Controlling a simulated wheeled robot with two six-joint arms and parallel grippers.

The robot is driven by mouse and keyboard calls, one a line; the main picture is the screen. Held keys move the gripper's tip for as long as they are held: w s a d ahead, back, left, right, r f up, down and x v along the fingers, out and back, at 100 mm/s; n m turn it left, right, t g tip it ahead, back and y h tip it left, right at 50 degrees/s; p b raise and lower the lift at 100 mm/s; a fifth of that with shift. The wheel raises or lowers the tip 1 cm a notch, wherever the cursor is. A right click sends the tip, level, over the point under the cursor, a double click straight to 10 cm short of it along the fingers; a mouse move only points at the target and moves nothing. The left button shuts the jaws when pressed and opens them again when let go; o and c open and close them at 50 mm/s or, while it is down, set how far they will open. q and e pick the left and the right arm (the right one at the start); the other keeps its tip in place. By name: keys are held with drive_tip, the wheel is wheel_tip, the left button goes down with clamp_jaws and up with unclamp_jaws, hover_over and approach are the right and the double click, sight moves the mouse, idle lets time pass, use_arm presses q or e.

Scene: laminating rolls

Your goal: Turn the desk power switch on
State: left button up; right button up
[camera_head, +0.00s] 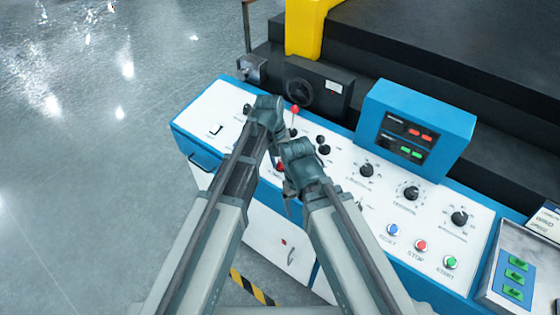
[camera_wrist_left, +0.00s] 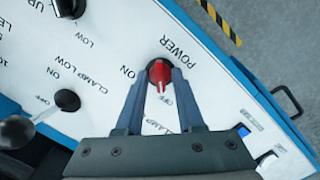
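The power switch (camera_wrist_left: 158,72) is a red knob on a dark round base, beside the lettering POWER, ON and OFF. It shows in the left wrist view, its red grip pointing toward the OFF lettering. My left gripper (camera_head: 268,112) is over the desk panel, its two fingers apart on either side of the knob. I cannot tell whether they touch it.
Black knobs (camera_wrist_left: 67,101) stand close to the switch on the white panel (camera_head: 340,180). A blue display box (camera_head: 416,125), dials and coloured buttons (camera_head: 421,246) lie to the right. A red-tipped lever (camera_head: 295,109) rises behind. Open floor (camera_head: 70,150) lies left.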

use_arm(q)
clamp_jaws()
drive_tip(key=shift+m, duration=0.3)
drive_tip(key=m, duration=0.3)
drive_tip(key=shift+m+y, duration=0.3)
drive_tip(key=m, duration=0.4)
drive_tip(key=shift+d, duration=0.1)
drive_tip(key=m, duration=0.5)
drive_tip(key=shift+s+t+y, duration=0.1)
drive_tip(key=shift+t+y, duration=0.2)
drive_tip(key=shift+y, duration=0.1)
drive_tip(key=shift+m+t, duration=0.3)
drive_tip(key=shift+m, duration=2.2)
